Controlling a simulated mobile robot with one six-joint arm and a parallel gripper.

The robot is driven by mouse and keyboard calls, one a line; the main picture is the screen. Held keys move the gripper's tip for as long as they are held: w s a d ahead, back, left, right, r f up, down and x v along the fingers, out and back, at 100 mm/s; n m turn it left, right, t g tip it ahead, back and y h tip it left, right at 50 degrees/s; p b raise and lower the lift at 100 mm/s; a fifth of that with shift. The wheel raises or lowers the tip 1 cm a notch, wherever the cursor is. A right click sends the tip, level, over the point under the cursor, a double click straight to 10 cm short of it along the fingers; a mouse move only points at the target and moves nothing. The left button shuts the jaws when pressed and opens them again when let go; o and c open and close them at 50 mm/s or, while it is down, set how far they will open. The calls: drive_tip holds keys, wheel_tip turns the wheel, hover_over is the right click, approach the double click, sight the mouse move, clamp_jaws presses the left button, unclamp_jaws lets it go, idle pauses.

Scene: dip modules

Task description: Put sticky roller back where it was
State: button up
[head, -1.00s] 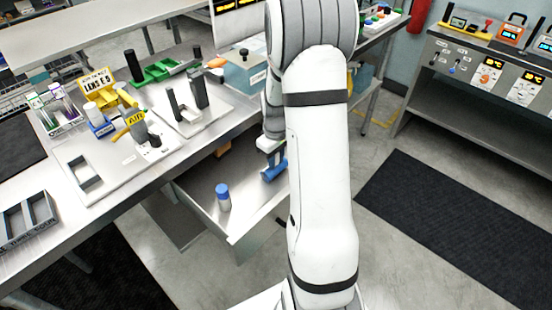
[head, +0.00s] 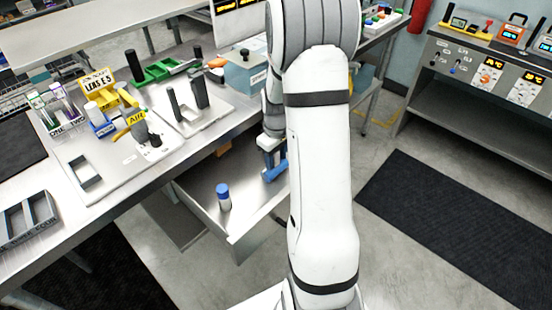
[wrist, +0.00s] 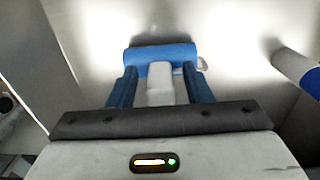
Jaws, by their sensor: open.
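The sticky roller (wrist: 160,56) has a blue cylinder and a white handle and lies in the open drawer (head: 240,222) in the wrist view. My gripper (wrist: 161,74) is open, with its blue fingers apart on either side of the white handle. The roller is just ahead of the fingertips. In the head view my gripper (head: 267,143) is partly hidden behind my arm. The blue roller (head: 276,171) shows below it, near the drawer's right side.
The workbench (head: 175,172) above carries a labels stand (head: 100,85), green fixture (head: 160,68) and grey bin (head: 28,218). The drawer's front middle is bare.

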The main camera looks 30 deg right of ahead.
wheel_tip(320, 180, up, 11)
drive_tip(key=shift+f, duration=0.1)
drive_tip(key=shift+s+a+r, duration=0.1)
drive_tip(key=shift+r, duration=0.25)
drive_tip(key=s+a+r+m+t, duration=0.1)
drive_tip(key=s+a+r+m, duration=0.1)
drive_tip(key=s+a, duration=0.5)
drive_tip(key=s+a+r+m+t, duration=0.1)
drive_tip(key=s+a+r, duration=0.4)
drive_tip(key=s, duration=0.6)
drive_tip(key=shift+s+a+m, duration=0.35)
drive_tip(key=shift+a+m, duration=0.15)
drive_tip(key=shift+a, duration=0.65)
drive_tip(key=shift+r+t+p, duration=0.3)
drive_tip(key=shift+r+p, duration=0.55)
drive_tip(key=shift+p, duration=0.15)
drive_tip(key=shift+c, duration=0.4)
